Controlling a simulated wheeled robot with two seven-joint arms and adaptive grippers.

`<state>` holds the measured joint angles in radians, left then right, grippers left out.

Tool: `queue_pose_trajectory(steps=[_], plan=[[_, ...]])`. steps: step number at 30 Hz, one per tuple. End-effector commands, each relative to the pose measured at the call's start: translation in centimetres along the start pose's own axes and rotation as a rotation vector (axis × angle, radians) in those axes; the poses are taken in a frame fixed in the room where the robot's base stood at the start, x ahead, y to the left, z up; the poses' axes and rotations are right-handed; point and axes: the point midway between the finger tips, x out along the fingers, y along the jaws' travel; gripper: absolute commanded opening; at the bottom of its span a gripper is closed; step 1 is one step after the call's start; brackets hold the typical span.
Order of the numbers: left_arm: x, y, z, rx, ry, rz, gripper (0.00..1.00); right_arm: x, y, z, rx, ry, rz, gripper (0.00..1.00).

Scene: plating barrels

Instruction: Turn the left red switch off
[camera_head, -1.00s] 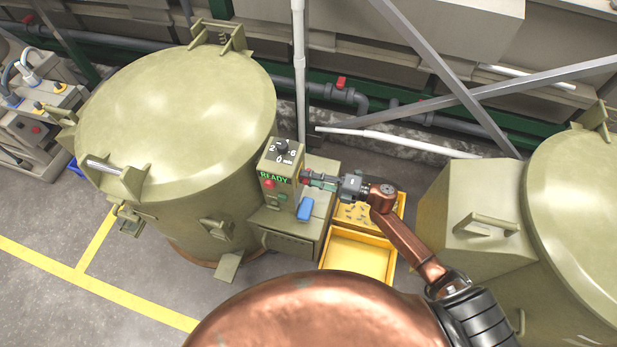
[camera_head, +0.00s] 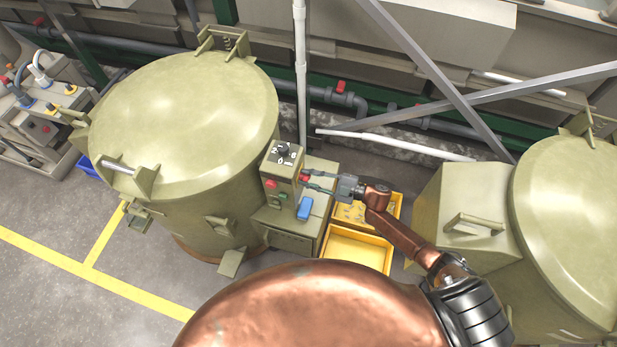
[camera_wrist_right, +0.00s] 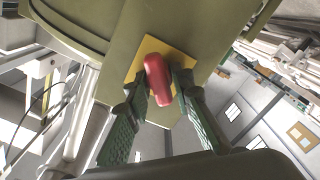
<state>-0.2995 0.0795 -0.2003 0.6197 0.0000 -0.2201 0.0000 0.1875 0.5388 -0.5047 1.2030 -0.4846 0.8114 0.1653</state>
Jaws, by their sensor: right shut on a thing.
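The red switch (camera_wrist_right: 158,78) sits on a yellow plate (camera_wrist_right: 150,47) on the side of the olive control box (camera_head: 279,172). In the head view only a small red bit of the switch (camera_head: 305,177) shows at the box's right side. My right gripper (camera_head: 313,181) reaches it from the right. In the right wrist view the green fingers of the gripper (camera_wrist_right: 161,92) are closed around the switch, one on each side. The box's front display is dark. My left gripper is not in view.
A large olive barrel (camera_head: 175,130) stands left of the box and another (camera_head: 575,220) at the right. A blue part (camera_head: 305,208) is on the lower cabinet. Yellow bins (camera_head: 358,250) stand below my right arm. A red valve handle (camera_head: 341,86) is on a pipe behind.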

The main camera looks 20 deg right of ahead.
Motion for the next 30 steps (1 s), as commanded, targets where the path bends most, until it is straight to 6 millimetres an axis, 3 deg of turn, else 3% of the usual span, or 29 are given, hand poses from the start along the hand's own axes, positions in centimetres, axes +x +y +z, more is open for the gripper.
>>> queue_pose_trajectory(steps=[18,30], plan=[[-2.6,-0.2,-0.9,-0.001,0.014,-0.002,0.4,-0.1,0.3,0.1,0.547,-0.003,0.0,0.0],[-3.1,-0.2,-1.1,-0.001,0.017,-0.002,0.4,-0.1,0.3,0.2,0.731,-0.002,0.001,0.0]])
